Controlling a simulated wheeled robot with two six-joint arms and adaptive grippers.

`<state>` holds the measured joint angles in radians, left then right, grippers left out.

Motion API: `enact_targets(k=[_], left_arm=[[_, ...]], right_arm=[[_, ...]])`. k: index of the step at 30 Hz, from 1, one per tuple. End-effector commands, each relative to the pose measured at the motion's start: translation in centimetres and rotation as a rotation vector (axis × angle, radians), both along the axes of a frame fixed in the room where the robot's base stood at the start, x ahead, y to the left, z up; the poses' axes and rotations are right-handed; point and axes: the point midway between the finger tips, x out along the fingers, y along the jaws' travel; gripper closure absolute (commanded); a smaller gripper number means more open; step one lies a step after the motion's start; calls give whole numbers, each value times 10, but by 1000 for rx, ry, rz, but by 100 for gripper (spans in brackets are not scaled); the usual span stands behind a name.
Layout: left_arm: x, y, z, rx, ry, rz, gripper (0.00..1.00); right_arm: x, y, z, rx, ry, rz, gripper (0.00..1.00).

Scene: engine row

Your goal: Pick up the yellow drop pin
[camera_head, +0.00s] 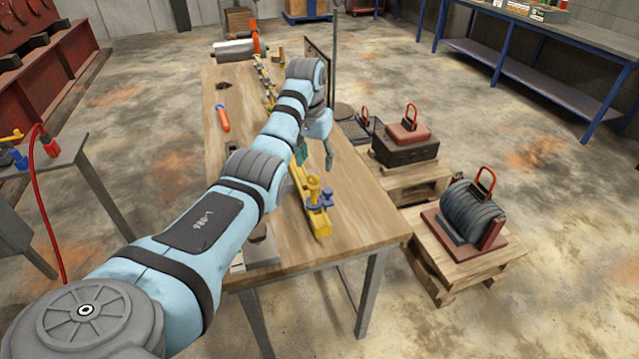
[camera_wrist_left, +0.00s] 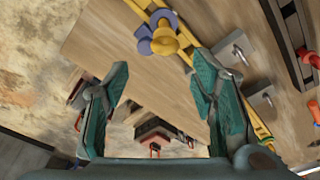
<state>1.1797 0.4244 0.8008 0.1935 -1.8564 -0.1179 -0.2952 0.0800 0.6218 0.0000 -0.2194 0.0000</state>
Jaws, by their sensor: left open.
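The yellow drop pin (camera_head: 314,186) stands in a yellow rail (camera_head: 306,204) on the wooden workbench, beside a blue knob (camera_head: 327,197). In the left wrist view the yellow pin (camera_wrist_left: 165,40) shows near the top, with blue parts around it and the rail running behind it. My left gripper (camera_head: 321,150) is above the bench, farther back than the pin and apart from it. In the left wrist view its teal fingers (camera_wrist_left: 161,85) are spread with nothing between them. My right gripper is in neither view.
The workbench (camera_head: 355,215) has clear wood right of the rail. A red-orange tool (camera_head: 223,120) lies at its left. Heavy parts sit on pallets (camera_head: 470,262) to the right. A blue-framed shelf bench (camera_head: 540,50) stands at the back right.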

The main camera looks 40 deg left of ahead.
Motion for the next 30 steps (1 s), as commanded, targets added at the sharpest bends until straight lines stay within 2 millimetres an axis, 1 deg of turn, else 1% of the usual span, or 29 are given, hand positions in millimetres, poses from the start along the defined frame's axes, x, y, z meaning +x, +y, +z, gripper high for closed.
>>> enact_targets(k=[1, 3, 6, 8, 11, 13, 16, 21, 29, 30], left_arm=[[1, 0, -11, -1, 4, 0, 48], [4, 1, -25, -2, 3, 0, 48], [6, 1, -37, 0, 4, -2, 48], [5, 1, -46, -1, 5, -2, 48], [3, 4, -67, -2, 6, -3, 48], [7, 3, -81, -2, 3, -3, 48], [8, 3, -88, 0, 1, -5, 48], [8, 4, -87, 1, 0, -5, 48], [8, 4, -87, 1, 1, -5, 90], [8, 4, -87, 1, 1, -5, 96]], right_arm=[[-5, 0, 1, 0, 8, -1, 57], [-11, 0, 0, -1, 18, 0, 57], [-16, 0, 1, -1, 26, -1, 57], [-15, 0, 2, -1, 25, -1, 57], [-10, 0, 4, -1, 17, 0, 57], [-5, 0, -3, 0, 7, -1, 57], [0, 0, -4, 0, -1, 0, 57], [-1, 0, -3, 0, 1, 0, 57], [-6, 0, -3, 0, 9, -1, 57], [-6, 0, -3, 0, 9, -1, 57]])
